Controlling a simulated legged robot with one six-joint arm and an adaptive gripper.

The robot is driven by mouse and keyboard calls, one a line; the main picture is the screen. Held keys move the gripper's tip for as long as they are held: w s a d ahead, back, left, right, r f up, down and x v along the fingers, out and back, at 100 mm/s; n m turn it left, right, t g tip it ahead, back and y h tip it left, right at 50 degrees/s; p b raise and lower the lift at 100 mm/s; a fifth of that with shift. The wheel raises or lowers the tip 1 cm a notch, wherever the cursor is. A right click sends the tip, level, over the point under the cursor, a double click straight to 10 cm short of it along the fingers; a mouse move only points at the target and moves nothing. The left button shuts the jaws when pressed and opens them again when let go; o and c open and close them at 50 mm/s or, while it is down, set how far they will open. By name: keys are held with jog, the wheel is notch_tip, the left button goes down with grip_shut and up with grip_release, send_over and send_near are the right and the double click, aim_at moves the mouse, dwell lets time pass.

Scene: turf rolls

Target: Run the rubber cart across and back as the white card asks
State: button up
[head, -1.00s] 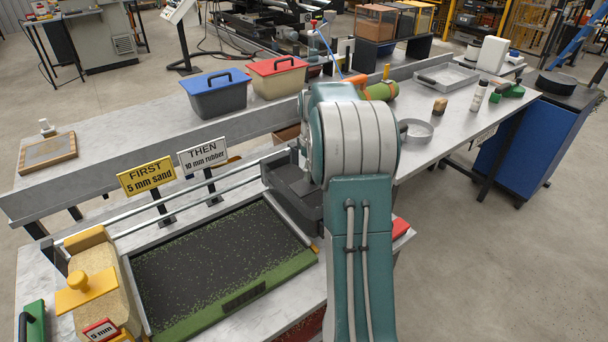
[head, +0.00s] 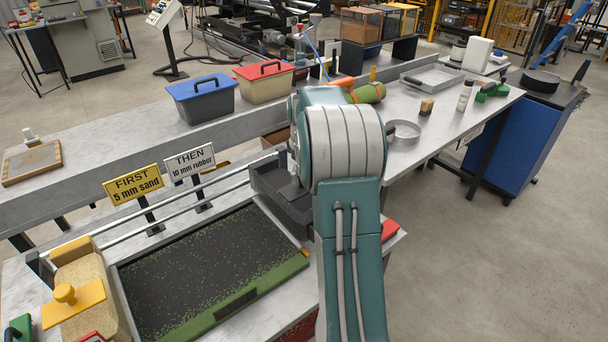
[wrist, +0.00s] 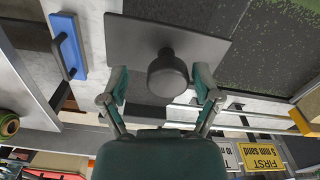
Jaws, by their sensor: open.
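The dark grey rubber cart (head: 268,196) stands at the right end of the rails, at the far right of the black turf bed, partly hidden by my arm. In the wrist view its flat top (wrist: 130,40) carries a round dark knob (wrist: 167,76). My gripper (wrist: 160,88) is open, with one finger on each side of the knob and a gap visible beside it. My arm hides the fingers in the head view. The white card (head: 190,166) reads "THEN 10 mm rubber". The yellow card (head: 134,184) beside it reads "FIRST 5 mm sand".
The sand cart (head: 88,270) with a yellow knob stands at the bed's left end. The bed (head: 200,262) between the carts is black with green specks and looks clear. Blue-lidded (head: 205,98) and red-lidded (head: 264,82) bins stand behind the rails.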

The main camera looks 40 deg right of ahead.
notch_tip(320, 180, up, 12)
jog(key=shift+d, duration=0.15)
jog(key=shift+f, duration=0.1)
dwell(0.3)
